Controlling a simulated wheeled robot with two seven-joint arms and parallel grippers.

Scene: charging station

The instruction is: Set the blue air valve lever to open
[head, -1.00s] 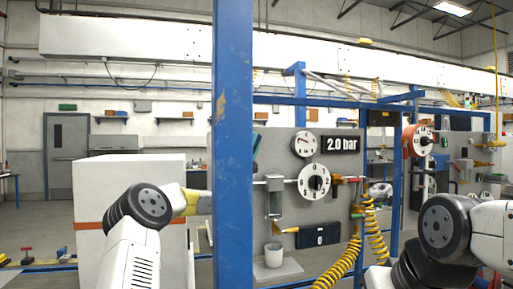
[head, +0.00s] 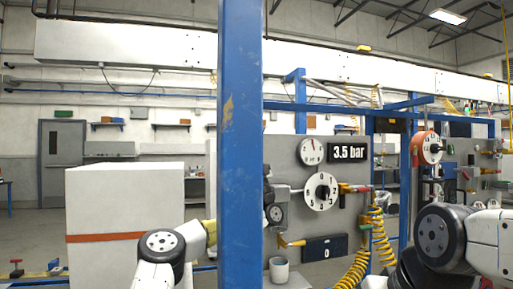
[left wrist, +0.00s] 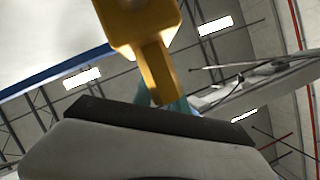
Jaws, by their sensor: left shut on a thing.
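I cannot make out the lever's angle. In the head view, the digital display (head: 348,152) on the grey panel reads 3.5 bar. My right arm shows at the right, with its gripper out of the picture.
The blue post (head: 240,150) stands close in front. Around the panel are a large dial (head: 321,191), a small gauge (head: 311,151), a yellow coiled hose (head: 379,235) and a grey cup (head: 279,269). A white box (head: 125,210) stands at the left.

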